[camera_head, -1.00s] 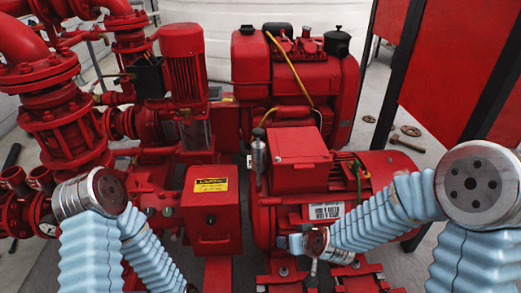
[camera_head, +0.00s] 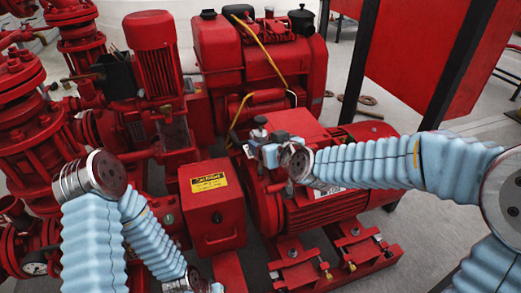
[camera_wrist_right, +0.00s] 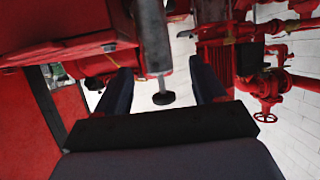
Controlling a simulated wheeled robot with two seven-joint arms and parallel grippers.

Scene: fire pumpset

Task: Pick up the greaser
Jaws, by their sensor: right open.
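The greaser, a small grey cylinder with a dark top (camera_head: 259,134), stands beside the red box on top of the motor in the head view. In the right wrist view its grey barrel (camera_wrist_right: 152,45) hangs down from the top, with a thin rod and a dark round knob between the fingers. My right gripper (camera_wrist_right: 160,88) is open, its two dark fingers on either side of the knob and not closed on it. In the head view my right gripper (camera_head: 257,150) is close beside the greaser and partly hides it. My left gripper's fingers are outside the head view.
A red box with a yellow label (camera_head: 209,205) stands left of the red motor (camera_head: 325,207). A large red engine (camera_head: 258,62) is behind. Red pipes and valves crowd the left. Red panels on a black frame (camera_head: 420,55) stand right, with grey floor below.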

